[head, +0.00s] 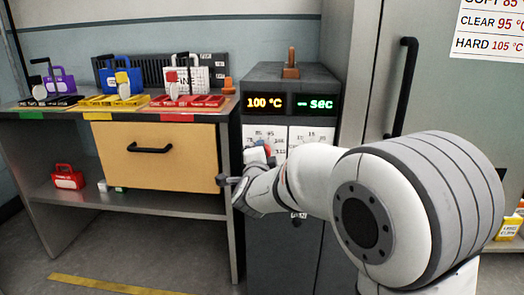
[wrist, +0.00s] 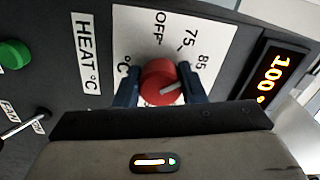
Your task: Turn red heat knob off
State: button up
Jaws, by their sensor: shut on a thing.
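The red heat knob (wrist: 160,84) sits on a white dial plate (wrist: 135,30) marked OFF, 75 and 85, beside the HEAT °C label (wrist: 86,52). My gripper (wrist: 158,82) is shut on the knob, one dark blue finger on each side of it. The knob's pale pointer line points to the right and slightly up in the wrist view, away from OFF. The display (wrist: 268,76) reads 100.
A green button (wrist: 14,54) and a toggle switch (wrist: 25,123) sit left of the knob in the wrist view. A workbench with a wooden drawer (head: 172,165) stands left of the machine. A grey cabinet (head: 380,70) is on the right.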

jog(key=n+p, duration=0.3)
jog(key=n, duration=0.3)
jog(key=shift+n, duration=0.3)
jog(key=n+p, duration=0.1)
jog(key=n, duration=0.1)
jog(key=n+p, duration=0.1)
jog(key=n, duration=0.2)
jog(key=shift+d+f+p, duration=0.15)
jog(key=shift+f+p, duration=0.05)
jog(key=shift+p, duration=0.15)
jog(key=shift+n, duration=0.4)
jog(key=o, duration=1)
jog(key=s+p, duration=0.1)
jog(key=s, duration=0.6)
jog(key=shift+s+p, duration=0.35)
jog(key=shift+s, duration=0.05)
